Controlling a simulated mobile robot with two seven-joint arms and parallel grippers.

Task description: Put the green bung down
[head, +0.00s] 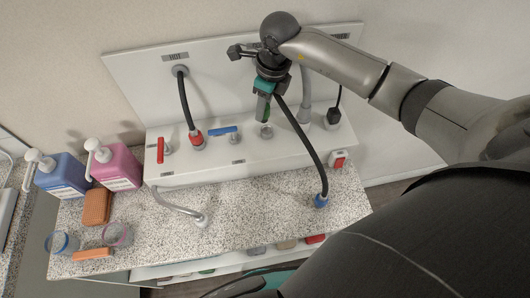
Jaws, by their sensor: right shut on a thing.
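My right gripper (264,100) reaches in from the upper right, in front of the back panel. It is shut on the green bung (262,110), which hangs below the fingers, partly hidden by them. The bung is above the ledge of the white box (230,158), close over a round grey fitting (266,131). I cannot tell if the two touch. My left gripper is not in view.
A black hose (314,158) with a blue end curves down right of the gripper. A grey hose (305,88) and black plug (333,117) stand beyond it. Blue (222,130) and red (160,150) levers are left. The speckled counter (260,208) has clear room; bottles stand at its left.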

